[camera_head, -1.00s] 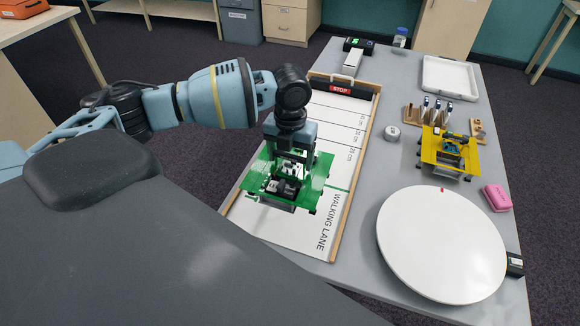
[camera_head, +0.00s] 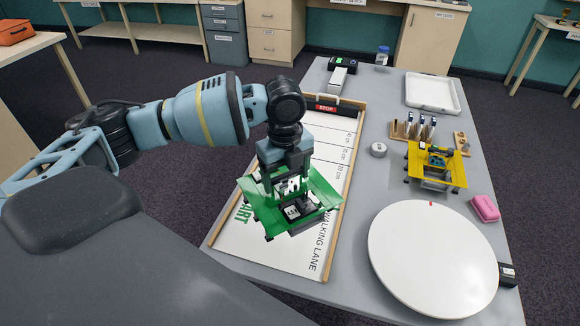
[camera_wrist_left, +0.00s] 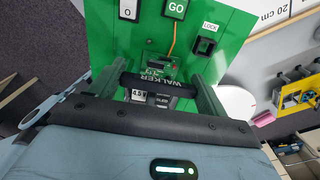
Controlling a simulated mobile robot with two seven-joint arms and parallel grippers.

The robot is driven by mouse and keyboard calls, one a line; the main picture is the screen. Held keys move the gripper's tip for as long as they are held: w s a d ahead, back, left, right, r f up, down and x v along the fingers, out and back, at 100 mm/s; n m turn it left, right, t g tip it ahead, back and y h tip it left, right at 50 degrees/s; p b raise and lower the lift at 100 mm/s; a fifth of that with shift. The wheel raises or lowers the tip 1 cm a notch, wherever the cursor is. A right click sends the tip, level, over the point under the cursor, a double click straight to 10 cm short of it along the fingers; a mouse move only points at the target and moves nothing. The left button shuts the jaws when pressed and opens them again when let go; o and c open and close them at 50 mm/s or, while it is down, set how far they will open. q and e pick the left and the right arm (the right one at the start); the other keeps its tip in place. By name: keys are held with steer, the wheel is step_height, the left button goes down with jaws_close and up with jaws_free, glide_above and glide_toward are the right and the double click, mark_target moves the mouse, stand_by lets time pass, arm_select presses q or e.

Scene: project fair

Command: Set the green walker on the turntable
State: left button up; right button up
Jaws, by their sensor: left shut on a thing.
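The green walker (camera_head: 324,195) is a flat green plate with small electronics on top. My left gripper (camera_head: 290,186) is shut on it and holds it above the walking lane (camera_head: 290,256), tilted in the head view. In the left wrist view the walker (camera_wrist_left: 215,62) fills the upper middle, with its dark handle bar between the fingers of my left gripper (camera_wrist_left: 160,88). The turntable (camera_head: 432,258) is a large white disc with a small red mark on its far edge. It lies to the right of the walker, and its top is empty. My right gripper is not in view.
A yellow walker (camera_head: 440,168) stands behind the turntable, with a pink block (camera_head: 485,208) nearby. A black box (camera_head: 508,275) sits at the turntable's right edge. A screwdriver rack (camera_head: 412,130), a round grey tin (camera_head: 378,150) and a white tray (camera_head: 432,92) are farther back.

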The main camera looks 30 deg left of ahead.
mark_target(292, 191)
arm_select(q)
steer(key=n, duration=0.2)
steer(key=d+r+n, duration=0.1)
steer(key=n, duration=0.1)
steer(key=s+d+r+n, duration=0.1)
steer(key=n, duration=0.1)
steer(key=shift+s+n, duration=0.1)
steer(key=shift+n, duration=0.3)
steer(key=n, duration=0.2)
steer(key=d+r+n, duration=0.1)
steer(key=s+n, duration=0.1)
steer(key=n, duration=0.1)
steer(key=shift+s+d+r+n, duration=0.1)
steer(key=shift+d+r+n, duration=0.15)
steer(key=shift+n, duration=0.05)
steer(key=n, duration=0.1)
steer(key=s+r+n, duration=0.1)
steer(key=n, duration=0.1)
steer(key=d+n, duration=0.1)
steer(key=n, duration=0.1)
steer(key=shift+s+r, duration=0.15)
steer(key=shift+r, duration=0.05)
steer(key=n, duration=0.2)
steer(key=s+d+r+n, duration=0.1)
steer(key=n, duration=0.3)
steer(key=shift+s+d+r, duration=0.15)
steer(key=shift+s+r, duration=0.05)
steer(key=shift+s, duration=0.1)
